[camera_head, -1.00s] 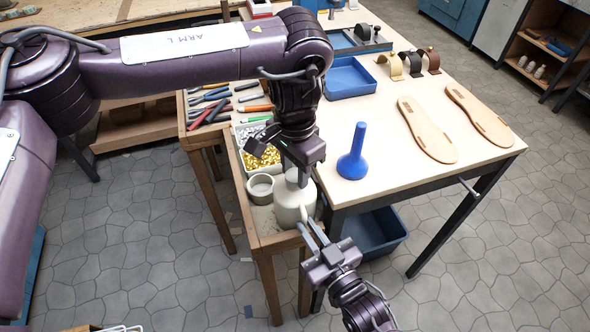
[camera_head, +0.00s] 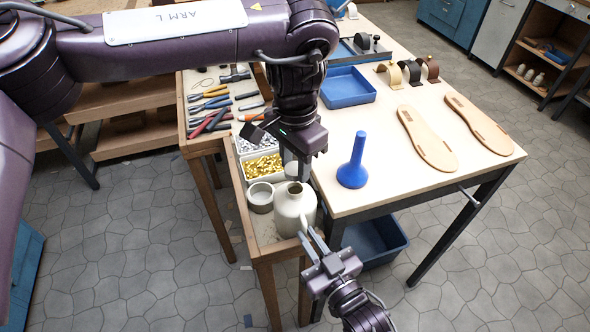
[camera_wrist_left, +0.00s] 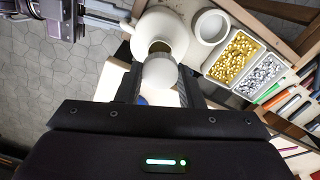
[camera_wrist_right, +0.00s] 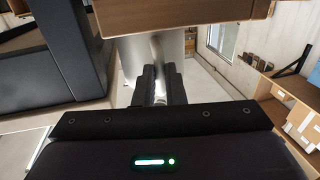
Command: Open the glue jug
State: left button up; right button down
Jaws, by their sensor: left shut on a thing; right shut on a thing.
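The glue jug (camera_head: 294,212) is a cream round-bodied bottle standing upright on a narrow wooden side bench. Its mouth is open, and the dark opening shows in the left wrist view, where the jug (camera_wrist_left: 172,30) sits beyond my fingers. My left gripper (camera_head: 291,174) is shut on the pale round cap (camera_wrist_left: 159,73), holding it just above and apart from the mouth. My right gripper (camera_head: 305,236) is shut on the jug's handle at the near side. In the right wrist view the fingers (camera_wrist_right: 160,88) close around a pale piece, mostly hidden.
A small grey cup (camera_head: 260,198) stands left of the jug. A bin of gold rivets (camera_head: 263,166) and one of silver ones lie behind it. A blue funnel-shaped tool (camera_head: 353,168) stands on the worktable (camera_head: 385,185) to the right, with sandal soles (camera_head: 427,138) and a blue tray (camera_head: 347,87).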

jog(key=c, duration=1.4)
grip_release()
